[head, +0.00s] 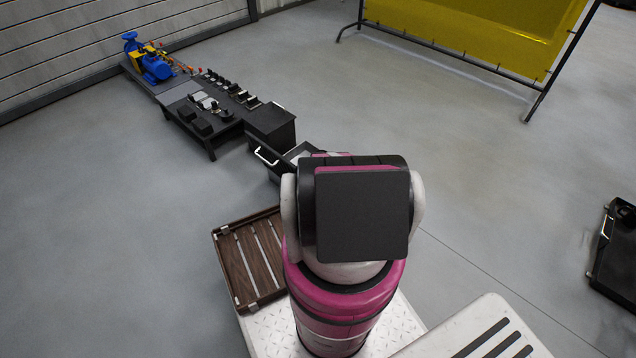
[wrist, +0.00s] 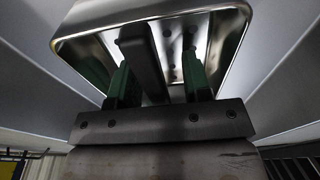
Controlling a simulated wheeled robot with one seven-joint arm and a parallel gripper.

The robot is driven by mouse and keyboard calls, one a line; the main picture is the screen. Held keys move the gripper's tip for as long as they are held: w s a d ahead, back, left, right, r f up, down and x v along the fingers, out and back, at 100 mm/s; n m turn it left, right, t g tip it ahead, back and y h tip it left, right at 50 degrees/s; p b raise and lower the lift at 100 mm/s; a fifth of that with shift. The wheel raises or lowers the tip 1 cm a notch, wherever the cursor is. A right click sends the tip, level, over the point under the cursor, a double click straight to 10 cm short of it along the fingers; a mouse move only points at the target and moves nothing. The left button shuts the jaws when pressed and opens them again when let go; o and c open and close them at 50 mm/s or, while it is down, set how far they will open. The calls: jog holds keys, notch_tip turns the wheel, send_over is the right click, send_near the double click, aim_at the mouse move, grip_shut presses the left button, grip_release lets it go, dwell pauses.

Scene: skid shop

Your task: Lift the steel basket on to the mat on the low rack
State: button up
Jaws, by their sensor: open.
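In the wrist view a shiny steel basket (wrist: 75,20) with a rectangular rim and rounded corners fills the upper middle. My gripper (wrist: 158,70) is open, its two green-padded fingers reaching over the basket. A dark bar (wrist: 140,50) stands between the fingers, with a gap on the right; whether it belongs to the basket is unclear. Contact with the left finger cannot be told. In the head view my pink and white arm hides my gripper and the basket. I cannot make out the mat or the low rack with certainty.
A low dark bench (head: 212,143) with several small parts and a blue pump (head: 154,68) stands at upper left, beside an open drawer (head: 266,155). A brown slatted tray (head: 262,262) lies left of my arm. A yellow screen (head: 480,30) stands behind. Bare floor (head: 480,190) lies right.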

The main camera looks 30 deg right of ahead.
grip_shut()
notch_tip(320, 180, up, 11)
jog(key=shift+f, duration=0.15)
dwell(0.6)
jog(key=shift+r, duration=0.35)
jog(key=shift+r, duration=0.4)
